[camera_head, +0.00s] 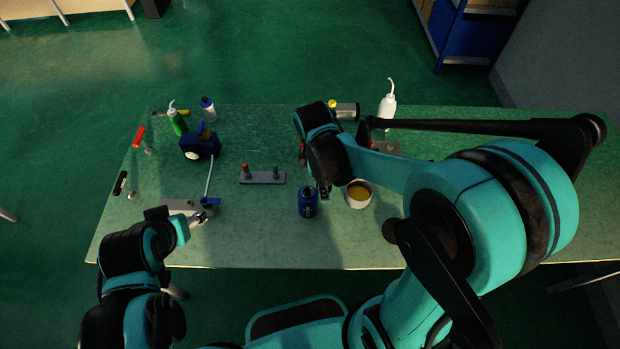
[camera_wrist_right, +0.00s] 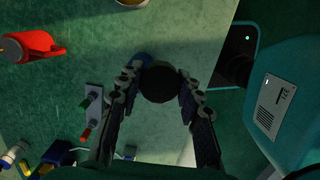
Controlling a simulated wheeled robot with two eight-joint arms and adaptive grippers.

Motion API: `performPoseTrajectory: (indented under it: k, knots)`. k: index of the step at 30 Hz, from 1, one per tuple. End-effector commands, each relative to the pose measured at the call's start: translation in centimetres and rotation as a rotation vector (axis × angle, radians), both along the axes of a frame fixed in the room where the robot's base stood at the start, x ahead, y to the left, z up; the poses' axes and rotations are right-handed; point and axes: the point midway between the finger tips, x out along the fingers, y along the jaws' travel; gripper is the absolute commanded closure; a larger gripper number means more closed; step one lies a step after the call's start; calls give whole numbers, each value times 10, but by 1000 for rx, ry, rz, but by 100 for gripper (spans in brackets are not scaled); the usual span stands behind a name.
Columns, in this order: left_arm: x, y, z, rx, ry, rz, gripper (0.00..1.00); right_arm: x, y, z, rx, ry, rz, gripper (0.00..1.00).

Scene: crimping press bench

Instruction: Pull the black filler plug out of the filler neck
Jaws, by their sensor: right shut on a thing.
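The black filler plug (camera_wrist_right: 159,83) shows as a dark round disc between the fingers of my right gripper (camera_wrist_right: 158,86) in the right wrist view. The fingers are shut on it from both sides. A small blue part (camera_wrist_right: 141,60) shows just behind the disc. In the head view a blue container (camera_head: 307,205) stands on the bench just below my right gripper (camera_head: 323,192). The filler neck is hidden, and I cannot tell whether the plug still sits in it. My left gripper (camera_head: 205,216) is beside a grey bar with a blue end; its finger opening is unclear.
A bowl with yellow contents (camera_head: 359,194) stands close to the right of the blue container. A grey block with red and green pegs (camera_head: 262,178) lies to its left. A red mug-like thing (camera_wrist_right: 32,45) shows in the wrist view. Bottles stand at the back. The front bench edge is near.

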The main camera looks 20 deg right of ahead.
Motion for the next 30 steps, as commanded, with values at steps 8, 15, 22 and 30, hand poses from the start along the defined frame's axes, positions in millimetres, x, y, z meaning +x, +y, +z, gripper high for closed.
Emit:
performPoseTrajectory:
  k: [8, 15, 22, 30]
  knots:
    - [0, 0, 17, 0, 0, 0, 39, -40, -30, 31, 0, 0, -2, 93]
    - [0, 0, 28, 0, 0, 0, 39, -49, -37, 47, 0, -1, 0, 93]
    - [0, 0, 45, 0, 0, 0, 39, -49, -37, 66, 0, -1, 0, 93]
    - [0, 0, 45, 0, 0, 0, 39, -49, -37, 67, 0, -1, 0, 93]
